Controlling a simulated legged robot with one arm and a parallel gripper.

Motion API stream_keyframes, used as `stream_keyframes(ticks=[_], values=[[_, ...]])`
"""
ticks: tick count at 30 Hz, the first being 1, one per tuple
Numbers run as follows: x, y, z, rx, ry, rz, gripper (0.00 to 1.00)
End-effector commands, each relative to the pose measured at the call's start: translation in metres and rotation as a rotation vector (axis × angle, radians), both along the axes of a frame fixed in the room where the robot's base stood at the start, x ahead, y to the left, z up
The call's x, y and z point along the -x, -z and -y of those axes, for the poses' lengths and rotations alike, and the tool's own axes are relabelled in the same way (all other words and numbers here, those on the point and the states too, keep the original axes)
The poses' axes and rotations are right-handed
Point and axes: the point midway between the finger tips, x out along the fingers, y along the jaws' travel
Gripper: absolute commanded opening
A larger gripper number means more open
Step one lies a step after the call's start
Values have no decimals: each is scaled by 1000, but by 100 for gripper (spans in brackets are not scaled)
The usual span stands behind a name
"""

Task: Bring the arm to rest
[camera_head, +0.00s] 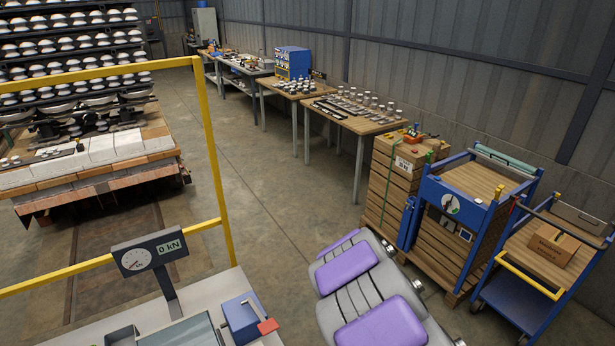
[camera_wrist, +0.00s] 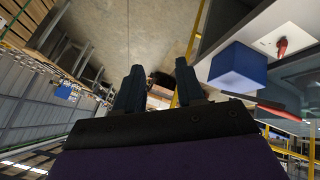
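My gripper (camera_wrist: 158,72) shows in the wrist view as two dark fingers standing apart, with nothing between them. The floor and some distant objects show through the gap. The wrist view is strongly tilted. In the head view, my grey and purple arm links (camera_head: 362,285) fill the bottom middle. The gripper itself cannot be made out there.
A bench with a force gauge (camera_head: 137,260) and a blue box (camera_head: 242,318) stands at bottom left; a blue box (camera_wrist: 238,68) also shows in the wrist view. A yellow frame (camera_head: 212,150) rises behind. Blue carts (camera_head: 545,245) and crates (camera_head: 395,180) stand right. The middle floor is clear.

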Motion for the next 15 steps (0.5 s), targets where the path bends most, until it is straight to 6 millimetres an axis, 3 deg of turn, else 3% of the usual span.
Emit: stream_keyframes(ticks=[3,7,11,15], values=[[-6,-44,53,100,192,63,38],[9,-85,102,171,402,85,38],[45,-118,140,209,606,65,38],[99,-139,163,209,801,-4,38]])
